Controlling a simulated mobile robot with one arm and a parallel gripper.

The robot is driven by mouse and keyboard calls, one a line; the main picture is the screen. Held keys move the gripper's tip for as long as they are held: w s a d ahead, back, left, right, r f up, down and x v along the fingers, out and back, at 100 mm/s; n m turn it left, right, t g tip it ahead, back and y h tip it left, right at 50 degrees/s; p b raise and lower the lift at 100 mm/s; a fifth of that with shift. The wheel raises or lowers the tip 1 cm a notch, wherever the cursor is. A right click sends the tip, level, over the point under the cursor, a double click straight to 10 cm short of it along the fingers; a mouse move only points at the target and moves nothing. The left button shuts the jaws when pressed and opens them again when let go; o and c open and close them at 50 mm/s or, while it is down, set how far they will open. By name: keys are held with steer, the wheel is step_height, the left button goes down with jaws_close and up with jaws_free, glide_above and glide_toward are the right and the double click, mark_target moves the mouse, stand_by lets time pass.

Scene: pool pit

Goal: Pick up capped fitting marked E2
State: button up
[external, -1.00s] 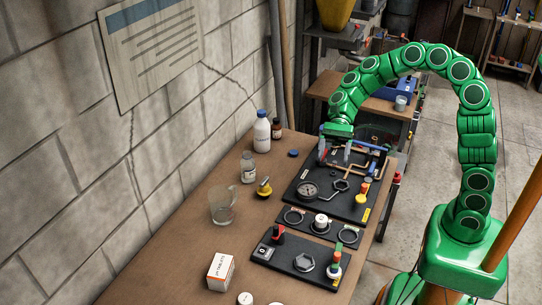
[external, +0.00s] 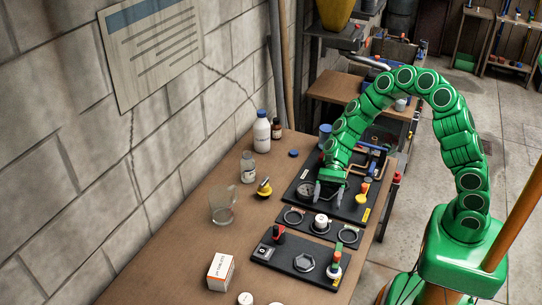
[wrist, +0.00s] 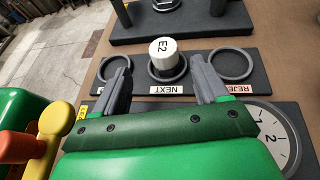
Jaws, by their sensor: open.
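The capped fitting marked E2 (wrist: 163,56) is a white-capped cylinder standing upright in the middle ring of a dark tray (wrist: 203,86), above the NEXT label in the wrist view. In the external view the fitting (external: 321,220) stands on the same tray, nearer the camera than my gripper. My gripper (wrist: 160,83) is open and empty. Its two grey fingers point toward the tray, one on each side of the fitting's line, short of the fitting and apart from it. In the external view my gripper (external: 329,191) is over the gauge board (external: 365,215).
Empty rings (wrist: 233,64) flank the fitting, the right one above a partly covered REJECT label. A pressure gauge (wrist: 275,135) and a yellow knob (wrist: 54,125) are close to my gripper. Another board (external: 290,264) with a hex nut and upright handles lies nearer the camera.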

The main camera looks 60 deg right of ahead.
mark_target(322, 215)
steer(key=shift+x, duration=1.25)
steer(key=shift+w+x, duration=0.15)
steer(key=shift+x, duration=1.2)
steer(key=shift+w+x, duration=0.15)
steer(key=shift+x, duration=1.15)
steer(key=shift+a, duration=0.1)
steer(key=c, duration=1.1)
steer(key=shift+r, duration=0.1)
